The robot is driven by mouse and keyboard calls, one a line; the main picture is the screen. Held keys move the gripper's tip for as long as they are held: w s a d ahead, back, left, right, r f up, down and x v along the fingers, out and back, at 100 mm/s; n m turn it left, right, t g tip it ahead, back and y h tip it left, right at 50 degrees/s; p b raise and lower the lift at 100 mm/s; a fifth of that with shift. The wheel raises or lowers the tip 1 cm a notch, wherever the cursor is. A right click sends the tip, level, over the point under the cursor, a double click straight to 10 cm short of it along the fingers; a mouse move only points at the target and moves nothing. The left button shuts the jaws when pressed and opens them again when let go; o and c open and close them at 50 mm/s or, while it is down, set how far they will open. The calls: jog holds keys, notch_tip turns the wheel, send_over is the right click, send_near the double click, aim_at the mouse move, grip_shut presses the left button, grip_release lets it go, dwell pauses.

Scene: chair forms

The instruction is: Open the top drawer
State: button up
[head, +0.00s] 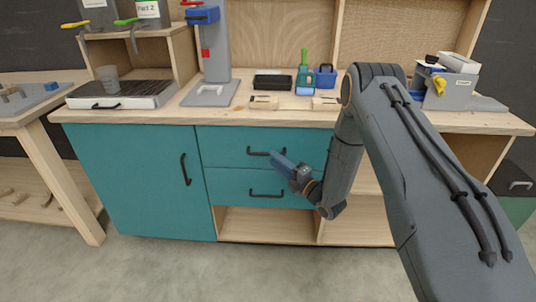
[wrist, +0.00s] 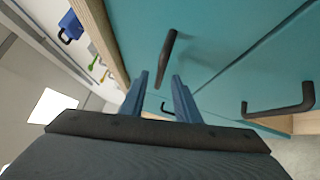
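The top drawer (head: 222,143) has a teal front that looks flush with the cabinet, so it is shut. Its black bar handle (head: 257,153) shows in the head view; it also shows in the wrist view (wrist: 169,50), just ahead of my gripper. My gripper (wrist: 159,80) has two blue fingers spread apart with nothing held. In the wrist view the near end of the handle appears between the fingertips; I cannot tell whether they touch it. In the head view my gripper (head: 275,157) is at the right end of the handle, partly covering it.
The lower drawer (head: 228,187) has a similar handle (head: 267,194) just below. A teal cabinet door (head: 140,175) is at left. The wooden worktop (head: 235,115) above holds a drill-press-like stand (head: 215,60), a black tray (head: 272,80) and a blue basket (head: 325,77).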

jog(key=shift+x, duration=2.45)
grip_shut()
